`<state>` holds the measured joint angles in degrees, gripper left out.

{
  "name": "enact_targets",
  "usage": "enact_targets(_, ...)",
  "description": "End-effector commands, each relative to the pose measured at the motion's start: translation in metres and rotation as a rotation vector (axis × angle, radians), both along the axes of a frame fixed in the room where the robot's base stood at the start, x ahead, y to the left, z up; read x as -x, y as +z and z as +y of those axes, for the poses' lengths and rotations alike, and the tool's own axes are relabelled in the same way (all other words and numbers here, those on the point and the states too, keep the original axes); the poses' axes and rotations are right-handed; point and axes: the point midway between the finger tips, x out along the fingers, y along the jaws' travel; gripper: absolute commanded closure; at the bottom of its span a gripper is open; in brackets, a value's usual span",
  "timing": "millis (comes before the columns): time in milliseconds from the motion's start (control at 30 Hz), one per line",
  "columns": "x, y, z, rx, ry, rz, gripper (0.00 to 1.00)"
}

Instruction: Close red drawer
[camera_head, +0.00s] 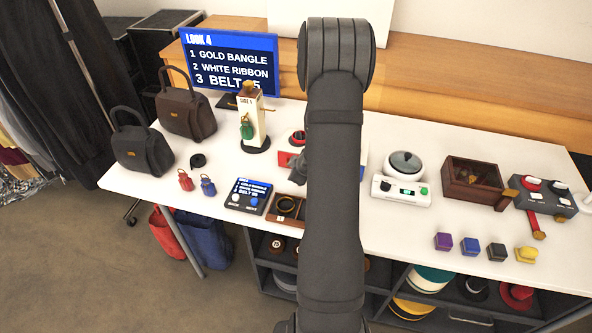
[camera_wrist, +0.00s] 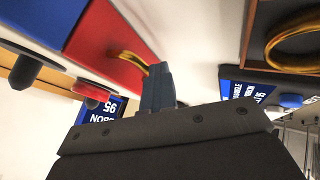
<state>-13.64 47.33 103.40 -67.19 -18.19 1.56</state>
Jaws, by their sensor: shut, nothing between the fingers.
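A red drawer surface (camera_wrist: 112,48) fills the upper left of the wrist view, beside a blue surface (camera_wrist: 45,18). My arm covers most of the drawer unit, so how far the drawer stands out is unclear.
A tray with a gold bangle (camera_head: 287,206) and a small blue-screened panel (camera_head: 248,196) lie near the front. A white stand (camera_head: 252,118) is at the left. A white device (camera_head: 401,188) and wooden box (camera_head: 474,181) stand to the right.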

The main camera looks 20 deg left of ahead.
Motion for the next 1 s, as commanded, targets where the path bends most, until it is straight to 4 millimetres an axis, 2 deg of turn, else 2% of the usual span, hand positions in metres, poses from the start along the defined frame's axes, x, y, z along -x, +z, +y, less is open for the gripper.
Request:
enact_targets(133,0.009,0.000,-0.001,-0.002,-0.004,-0.002,1.00)
enact_targets(367,0.042,-0.006,-0.001,0.000,0.000,0.001,1.00)
enact_targets(400,0.043,0.003,-0.005,0.000,0.001,-0.004,1.00)
enact_targets(700,0.068,0.040,-0.026,0.000,0.001,-0.003,1.00)
enact_targets(1000,0.085,0.065,-0.040,0.001,0.002,-0.001,1.00)
